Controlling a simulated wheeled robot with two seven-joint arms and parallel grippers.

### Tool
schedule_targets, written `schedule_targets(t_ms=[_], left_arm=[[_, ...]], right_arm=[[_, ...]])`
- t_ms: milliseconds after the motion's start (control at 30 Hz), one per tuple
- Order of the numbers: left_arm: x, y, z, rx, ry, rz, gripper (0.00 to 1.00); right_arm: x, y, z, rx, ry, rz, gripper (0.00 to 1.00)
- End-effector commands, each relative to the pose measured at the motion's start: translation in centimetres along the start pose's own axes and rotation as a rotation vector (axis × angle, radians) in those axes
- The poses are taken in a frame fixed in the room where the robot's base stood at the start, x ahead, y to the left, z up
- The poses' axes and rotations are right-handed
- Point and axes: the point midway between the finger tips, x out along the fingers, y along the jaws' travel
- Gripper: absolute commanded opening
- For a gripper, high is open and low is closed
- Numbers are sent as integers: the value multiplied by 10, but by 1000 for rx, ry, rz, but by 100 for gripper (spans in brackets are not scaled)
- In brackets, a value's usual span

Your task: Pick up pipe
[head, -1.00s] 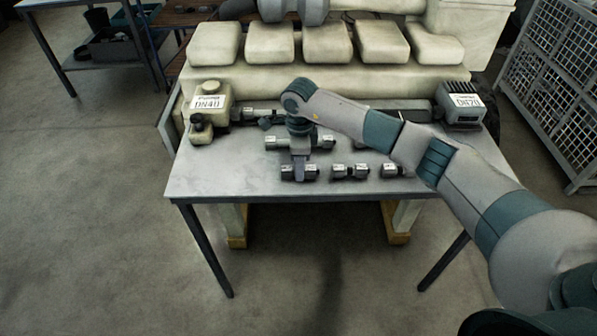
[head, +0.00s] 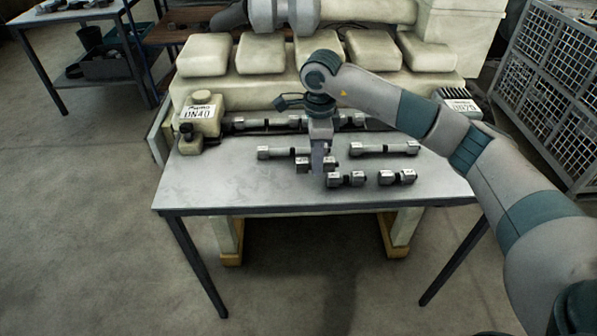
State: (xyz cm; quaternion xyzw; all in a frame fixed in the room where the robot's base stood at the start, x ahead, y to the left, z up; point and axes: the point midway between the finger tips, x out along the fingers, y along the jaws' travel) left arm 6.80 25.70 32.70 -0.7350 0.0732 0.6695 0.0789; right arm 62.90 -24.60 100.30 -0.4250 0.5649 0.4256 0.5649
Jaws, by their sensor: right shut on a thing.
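My right gripper (head: 318,170) points down over the table and is shut on a short grey pipe (head: 304,166) with square end blocks. The held pipe appears a little above the tabletop, and the fingers hide its middle. Two more short pipes lie on the table just right of it, a near one (head: 346,180) and a farther one (head: 397,177). Behind are medium pipes, one at left (head: 275,152) partly behind the gripper and one at right (head: 384,149). Longer pipes (head: 267,123) lie along the back. My left gripper is not in view.
The table (head: 215,183) is clear at its left front. A pump labelled DN40 (head: 200,118) stands at the back left, and a DN20 unit (head: 458,103) at the back right. A large cream engine (head: 300,86) is behind, and a mesh crate (head: 556,85) is at right.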

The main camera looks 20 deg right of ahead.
Motion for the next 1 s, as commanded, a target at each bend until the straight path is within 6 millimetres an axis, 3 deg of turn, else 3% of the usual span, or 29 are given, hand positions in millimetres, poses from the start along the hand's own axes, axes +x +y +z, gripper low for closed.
schedule_targets(t_ms=[200, 400, 1000], left_arm=[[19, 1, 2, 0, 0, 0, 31], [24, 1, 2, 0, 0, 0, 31], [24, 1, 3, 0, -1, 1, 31]], right_arm=[[-19, 11, -35, 2, 0, -4, 0], [-32, 16, -50, 0, -1, -3, 0], [-35, 18, -54, 0, -1, -1, 0]])
